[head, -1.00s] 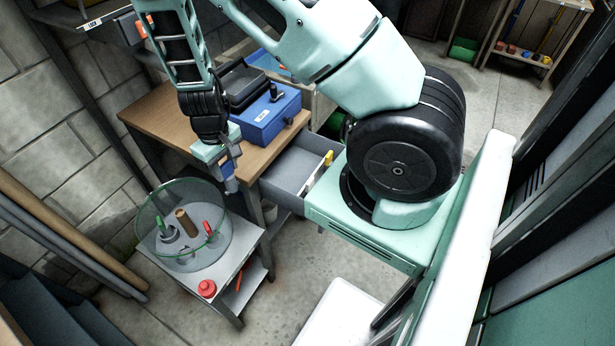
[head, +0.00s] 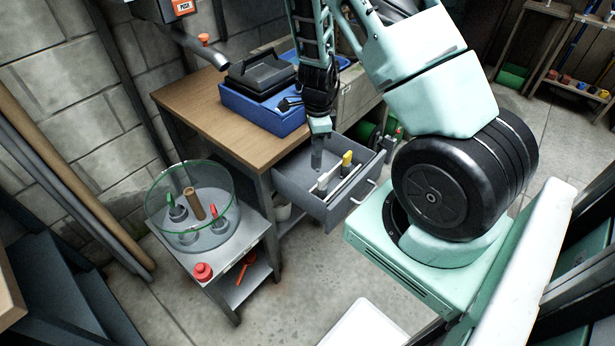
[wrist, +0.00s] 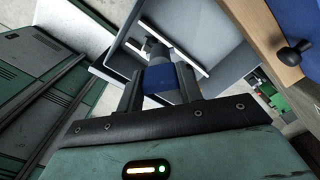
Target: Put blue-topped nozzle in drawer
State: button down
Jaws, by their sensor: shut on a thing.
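My gripper (head: 319,136) is shut on the blue-topped nozzle and points down over the open drawer (head: 352,204). In the wrist view, both fingers (wrist: 158,86) pinch the blue top (wrist: 158,77), and the grey nozzle end (wrist: 154,48) extends beyond it toward the drawer's inside (wrist: 202,25). In the head view, the grey lower part of the nozzle (head: 317,156) shows below my gripper, within the drawer's outline; its blue top is hidden there. I cannot tell whether the nozzle touches the drawer floor.
The drawer holds a yellow-topped piece (head: 346,160) and pale strips. A blue case (head: 262,113) sits on the wooden workbench (head: 205,105). A round clear bin (head: 160,215) with green-topped and red-topped pieces and a brown cylinder (head: 194,204) stands on a side table, near a red knob (head: 203,272).

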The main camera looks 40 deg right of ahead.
aim_at(322, 188)
jog(key=s+d+f+m+b, duration=0.25)
jog(key=d+m, duration=0.35)
jog(key=m, duration=0.4)
notch_tip(322, 188, down, 10)
jog(key=b, duration=0.1)
jog(key=shift+r+b, duration=0.2)
jog(key=shift+b, duration=0.1)
jog(key=shift+f, duration=0.1)
jog(key=c, duration=1.2)
grip_release()
